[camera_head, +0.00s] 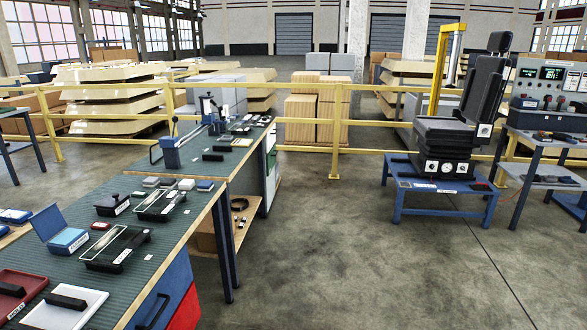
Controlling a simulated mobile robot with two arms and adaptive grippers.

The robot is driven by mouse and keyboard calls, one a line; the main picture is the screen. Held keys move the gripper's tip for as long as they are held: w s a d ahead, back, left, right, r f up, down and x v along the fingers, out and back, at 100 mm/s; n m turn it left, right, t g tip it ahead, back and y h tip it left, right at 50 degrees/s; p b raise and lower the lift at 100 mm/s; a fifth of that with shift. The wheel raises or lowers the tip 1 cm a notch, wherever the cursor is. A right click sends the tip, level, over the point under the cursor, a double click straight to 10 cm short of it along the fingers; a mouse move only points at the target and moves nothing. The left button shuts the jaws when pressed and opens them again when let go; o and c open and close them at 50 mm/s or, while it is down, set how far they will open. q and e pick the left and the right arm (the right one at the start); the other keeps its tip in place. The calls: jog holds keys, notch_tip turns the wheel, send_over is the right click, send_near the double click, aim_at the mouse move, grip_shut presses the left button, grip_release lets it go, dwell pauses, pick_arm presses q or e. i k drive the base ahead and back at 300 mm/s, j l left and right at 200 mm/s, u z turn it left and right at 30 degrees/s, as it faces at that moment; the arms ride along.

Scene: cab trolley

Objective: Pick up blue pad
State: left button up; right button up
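A small blue pad (205,186) lies on the green-topped workbench (200,228) at left, near the bench's right edge. Neither of my grippers is in view.
Black trays (115,250), an open blue box (68,241), a red tray (18,290) and a white tray (68,308) are on the bench. A black seat (445,135) stands on a blue trolley (440,197) at right. Yellow railing (334,115) runs behind. The floor between is clear.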

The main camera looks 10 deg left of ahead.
aim_at(204, 185)
jog(key=i+u, duration=0.1)
jog(key=i, duration=0.35)
jog(key=i+l+u, duration=0.1)
jog(key=i, duration=0.4)
jog(key=i+l+u, duration=0.15)
jog(key=i, duration=0.3)
jog(key=i+l+u, duration=0.1)
jog(key=i, duration=0.35)
